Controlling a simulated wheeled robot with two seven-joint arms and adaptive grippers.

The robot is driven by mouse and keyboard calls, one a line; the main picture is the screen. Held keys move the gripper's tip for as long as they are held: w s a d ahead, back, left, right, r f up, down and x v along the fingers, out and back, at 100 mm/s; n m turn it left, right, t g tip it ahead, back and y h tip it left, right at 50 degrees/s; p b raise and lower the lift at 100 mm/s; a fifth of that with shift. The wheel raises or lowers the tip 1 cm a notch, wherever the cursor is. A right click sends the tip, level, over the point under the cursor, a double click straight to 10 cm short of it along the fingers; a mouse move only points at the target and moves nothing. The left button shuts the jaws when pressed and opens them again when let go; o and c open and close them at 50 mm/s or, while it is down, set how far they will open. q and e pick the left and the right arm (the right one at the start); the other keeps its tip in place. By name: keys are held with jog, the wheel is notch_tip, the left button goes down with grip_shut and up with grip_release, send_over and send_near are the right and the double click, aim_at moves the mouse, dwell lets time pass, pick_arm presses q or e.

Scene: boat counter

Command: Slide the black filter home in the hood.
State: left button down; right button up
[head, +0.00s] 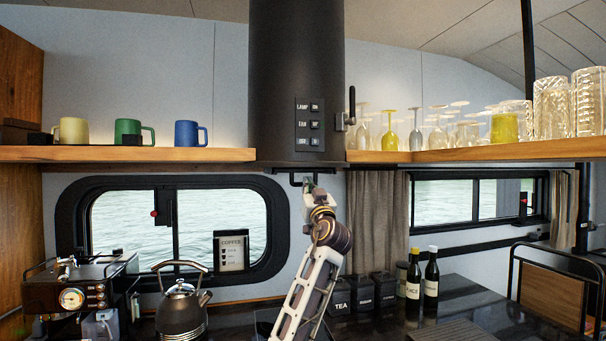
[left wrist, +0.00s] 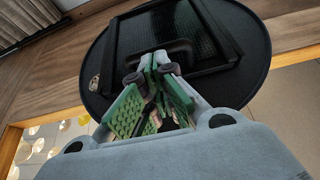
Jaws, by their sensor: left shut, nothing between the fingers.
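The hood (head: 273,75) is a wide black cylinder hanging at the centre of the head view. Its round dark underside (left wrist: 258,80) fills the upper part of the left wrist view. The black filter (left wrist: 213,42), a dark framed mesh panel, lies against that underside, with a dark handle near my fingers. How far it sits in its frame I cannot tell. My left gripper (head: 308,182) is raised just under the hood. In the left wrist view its green-padded fingers (left wrist: 157,66) are shut and empty, close to the handle; contact is unclear. My right gripper is not in view.
A wooden shelf with mugs (head: 128,154) is left of the hood; another with glassware (head: 470,154) is right. Below stand a kettle (head: 182,312), a coffee machine (head: 75,292), black canisters (head: 362,293) and bottles (head: 431,280). Space beside my raised forearm is open.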

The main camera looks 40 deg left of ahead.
pick_arm(q)
jog(key=shift+s+d+b, duration=0.7)
jog(key=shift+s+d, duration=0.7)
jog(key=shift+d, duration=0.25)
